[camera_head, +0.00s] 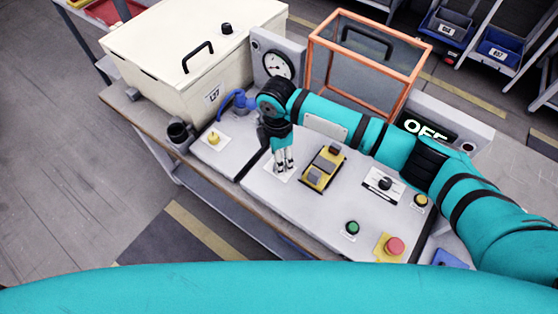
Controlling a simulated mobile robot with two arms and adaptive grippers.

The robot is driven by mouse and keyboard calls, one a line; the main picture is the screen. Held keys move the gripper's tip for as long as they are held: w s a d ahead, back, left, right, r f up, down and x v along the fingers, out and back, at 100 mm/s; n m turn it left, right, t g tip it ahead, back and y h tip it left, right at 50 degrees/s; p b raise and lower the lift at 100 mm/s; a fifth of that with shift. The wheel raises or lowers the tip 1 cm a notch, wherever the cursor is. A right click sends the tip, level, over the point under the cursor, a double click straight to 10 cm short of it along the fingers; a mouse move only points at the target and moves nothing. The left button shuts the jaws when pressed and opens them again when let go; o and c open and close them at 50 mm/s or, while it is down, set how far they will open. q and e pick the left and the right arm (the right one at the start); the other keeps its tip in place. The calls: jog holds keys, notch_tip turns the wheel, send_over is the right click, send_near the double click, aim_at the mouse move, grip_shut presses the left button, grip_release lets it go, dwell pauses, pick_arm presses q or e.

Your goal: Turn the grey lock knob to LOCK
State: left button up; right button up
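My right gripper (284,165) reaches in from the right and points down over a small white plate (271,174) on the grey worktop. Its fingers are close together, and I cannot tell whether they hold anything. A knob on that plate, if there is one, is hidden by the fingers, and I cannot make out a grey lock knob. A black knob (385,183) sits on another white plate with a dark line, to the right, clear of the gripper. My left gripper is out of view.
Near the gripper are a yellow-and-black device (322,168), a green button (351,228), a red emergency button (394,246) and a yellow knob (213,137). Behind stand a cream box (180,60), a gauge (278,65), an orange-framed guard (365,58) and a display reading OFF (425,128).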

notch_tip(320, 180, up, 9)
jog(key=shift+w+f, duration=0.2)
jog(key=shift+a, duration=0.1)
dwell(0.5)
